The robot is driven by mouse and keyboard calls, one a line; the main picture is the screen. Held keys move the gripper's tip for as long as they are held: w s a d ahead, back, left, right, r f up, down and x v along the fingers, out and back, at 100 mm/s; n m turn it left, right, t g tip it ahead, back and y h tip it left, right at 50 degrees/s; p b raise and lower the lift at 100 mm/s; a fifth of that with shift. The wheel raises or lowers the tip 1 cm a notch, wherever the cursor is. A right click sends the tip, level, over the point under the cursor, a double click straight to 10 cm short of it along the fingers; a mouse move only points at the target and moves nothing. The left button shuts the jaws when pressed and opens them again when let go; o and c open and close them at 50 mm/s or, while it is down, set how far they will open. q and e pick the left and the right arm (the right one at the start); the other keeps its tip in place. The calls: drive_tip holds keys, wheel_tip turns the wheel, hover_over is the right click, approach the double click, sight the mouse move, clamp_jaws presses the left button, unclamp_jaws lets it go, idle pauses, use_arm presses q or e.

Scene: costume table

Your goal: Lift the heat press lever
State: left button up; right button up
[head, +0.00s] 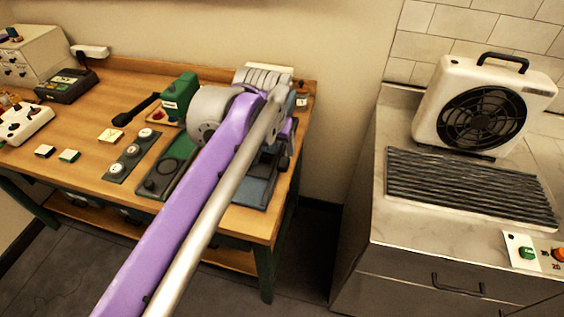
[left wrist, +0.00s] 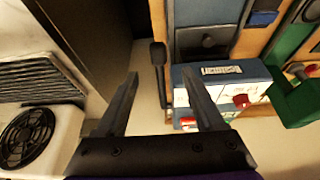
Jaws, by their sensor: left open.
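The heat press shows in the left wrist view as a blue-grey body (left wrist: 239,73) with a red knob and a label. Its lever (left wrist: 158,58), a dark bar with a black grip, stands along the side of the body. My left gripper (left wrist: 160,73) is open, and the lever appears in the gap between its two fingertips. No contact is visible, and the depth between them is hard to judge. In the head view my purple left arm covers much of the press, whose grey-blue base (head: 254,190) shows near the table's right end. My right gripper is not in view.
The wooden table (head: 90,118) also holds a green machine (head: 179,94), a strip with several round pieces (head: 133,153) and a card terminal (head: 66,86). A gap separates it from the metal counter (head: 400,220) with a white fan (head: 437,97) and a dark ridged rack (head: 470,186).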

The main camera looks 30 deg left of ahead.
sight(283, 162)
use_arm(q)
drive_tip(key=x, duration=1)
drive_tip(key=shift+w+d+f+b, duration=0.1)
drive_tip(key=shift+w+f+b, duration=0.15)
drive_tip(key=shift+w+b, duration=0.15)
clamp_jaws()
idle(1.0)
